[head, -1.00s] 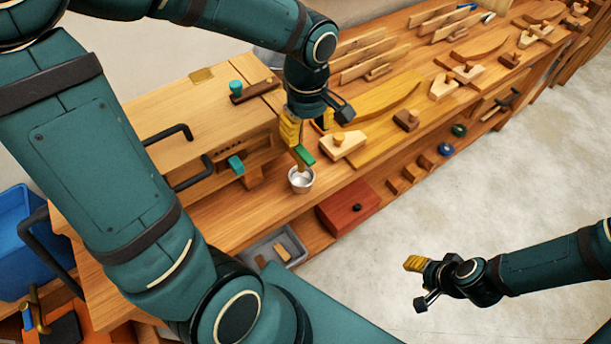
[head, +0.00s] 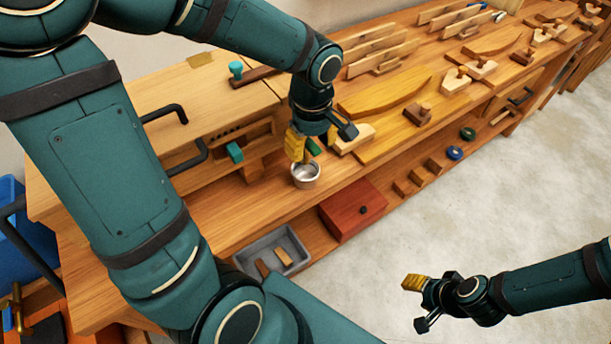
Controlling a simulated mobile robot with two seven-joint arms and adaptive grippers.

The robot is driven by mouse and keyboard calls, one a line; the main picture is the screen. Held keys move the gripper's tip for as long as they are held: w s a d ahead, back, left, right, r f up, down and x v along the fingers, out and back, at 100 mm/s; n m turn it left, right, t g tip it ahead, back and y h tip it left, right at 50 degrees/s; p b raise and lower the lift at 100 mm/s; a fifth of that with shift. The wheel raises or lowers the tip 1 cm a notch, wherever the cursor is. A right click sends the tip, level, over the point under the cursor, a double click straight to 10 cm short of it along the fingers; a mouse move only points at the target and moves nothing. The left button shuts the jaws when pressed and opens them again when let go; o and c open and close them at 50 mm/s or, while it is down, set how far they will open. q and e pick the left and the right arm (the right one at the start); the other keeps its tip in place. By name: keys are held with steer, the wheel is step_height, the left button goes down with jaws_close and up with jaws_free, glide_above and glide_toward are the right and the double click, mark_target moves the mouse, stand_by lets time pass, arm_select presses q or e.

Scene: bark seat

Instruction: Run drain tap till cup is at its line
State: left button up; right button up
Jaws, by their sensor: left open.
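A small metal cup (head: 306,178) stands upright on the wooden bench, near its front edge. Its inside looks pale; I cannot make out a line or a water level. A green lever (head: 314,147), which looks like the drain tap's handle, shows just above and behind the cup. The rest of the tap is hidden by my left gripper. My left gripper (head: 318,142) is open, pointing down, with its yellow finger left of the lever and its dark finger to the right. I cannot tell whether it touches the lever. My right gripper (head: 418,302) is open and empty over the floor.
A wooden box (head: 190,100) with black handles and a green knob (head: 235,152) stands left of the cup. Wooden tools and a curved board (head: 385,105) lie to the right. A red box (head: 352,208) and a grey tray (head: 292,240) sit below the bench front.

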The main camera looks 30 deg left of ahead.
arm_select(q)
jaws_close()
steer(key=shift+w+n+b, duration=0.3)
steer(key=shift+n+b, duration=0.15)
steer(key=shift+n, duration=0.25)
steer(key=w+n, duration=0.1)
steer(key=n, duration=0.1)
steer(key=w+n+b, duration=0.1)
steer(key=n, duration=0.2)
steer(key=w+n+b, duration=0.1)
steer(key=n, duration=0.1)
steer(key=shift+a+n, duration=0.1)
steer(key=shift+n, duration=0.3)
